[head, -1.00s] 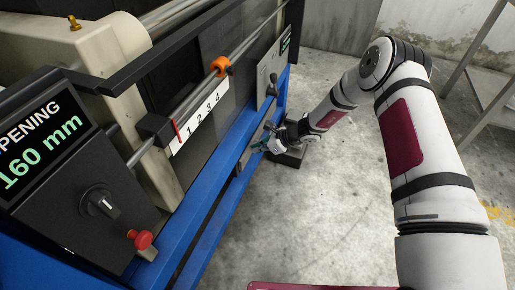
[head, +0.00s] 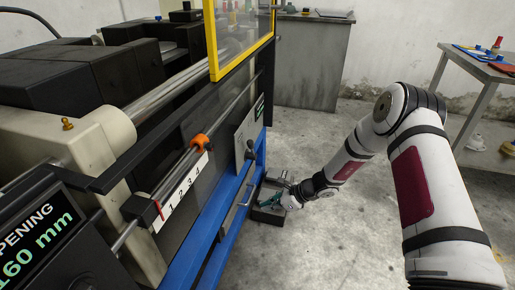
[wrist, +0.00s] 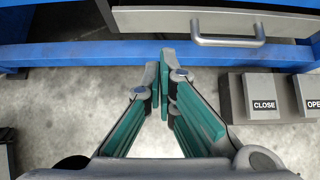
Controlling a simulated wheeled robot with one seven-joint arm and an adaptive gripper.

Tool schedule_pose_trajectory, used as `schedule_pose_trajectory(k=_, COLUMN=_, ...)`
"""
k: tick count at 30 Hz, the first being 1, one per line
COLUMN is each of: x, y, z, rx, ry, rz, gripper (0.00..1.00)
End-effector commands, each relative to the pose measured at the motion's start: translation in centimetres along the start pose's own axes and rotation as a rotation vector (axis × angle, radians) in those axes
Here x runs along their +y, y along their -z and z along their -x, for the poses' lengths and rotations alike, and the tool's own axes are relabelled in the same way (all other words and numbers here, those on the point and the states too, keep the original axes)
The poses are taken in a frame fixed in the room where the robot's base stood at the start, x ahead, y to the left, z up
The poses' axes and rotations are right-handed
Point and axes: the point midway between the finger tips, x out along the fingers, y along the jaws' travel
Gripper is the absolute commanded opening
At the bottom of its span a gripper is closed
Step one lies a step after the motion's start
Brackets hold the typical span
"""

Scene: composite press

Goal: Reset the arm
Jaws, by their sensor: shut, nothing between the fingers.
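My gripper (head: 282,197) hangs low beside the blue press frame (head: 210,245), at the end of my outstretched white arm. In the wrist view my gripper (wrist: 165,75) has its green-padded fingers together at the tips, with nothing between them. The tips lie in front of the blue rail (wrist: 110,52) and left of the drawer handle (wrist: 228,38). I cannot tell whether they touch the rail. A grey pedal box (wrist: 232,98) with CLOSE and OPEN pedals sits on the floor to the right of the fingers.
The press has a display (head: 35,232) reading 160 mm, an orange clamp (head: 200,142) on a rod and a yellow-framed guard (head: 212,45). A grey cabinet (head: 312,65) stands behind. A table (head: 490,68) stands at the right. The concrete floor between is clear.

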Motion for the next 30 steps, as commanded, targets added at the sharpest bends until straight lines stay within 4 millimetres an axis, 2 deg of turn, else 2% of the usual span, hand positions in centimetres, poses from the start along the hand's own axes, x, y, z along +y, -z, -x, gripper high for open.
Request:
schedule_pose_trajectory(k=2, x=0.0, y=-0.2, z=0.1, rx=0.0, ry=-0.001, rz=0.007, gripper=0.0)
schedule_pose_trajectory(k=5, x=0.0, y=-1.5, z=1.2, rx=-0.001, ry=-0.008, rz=0.056, gripper=0.0)
schedule_pose_trajectory(k=8, x=0.3, y=-4.2, z=3.5, rx=-0.002, ry=-0.026, rz=0.159, gripper=0.0)
schedule_pose_trajectory(k=14, x=2.8, y=-10.6, z=9.9, rx=0.01, ry=-0.092, rz=0.442, gripper=0.0)
schedule_pose_trajectory(k=21, x=7.9, y=-16.2, z=17.6, rx=0.051, ry=-0.187, rz=0.761, gripper=0.0)
schedule_pose_trajectory(k=27, x=13.3, y=-19.0, z=23.7, rx=0.107, ry=-0.274, rz=0.996, gripper=0.0)
schedule_pose_trajectory(k=30, x=16.1, y=-19.7, z=26.7, rx=0.141, ry=-0.319, rz=1.104, gripper=0.0)
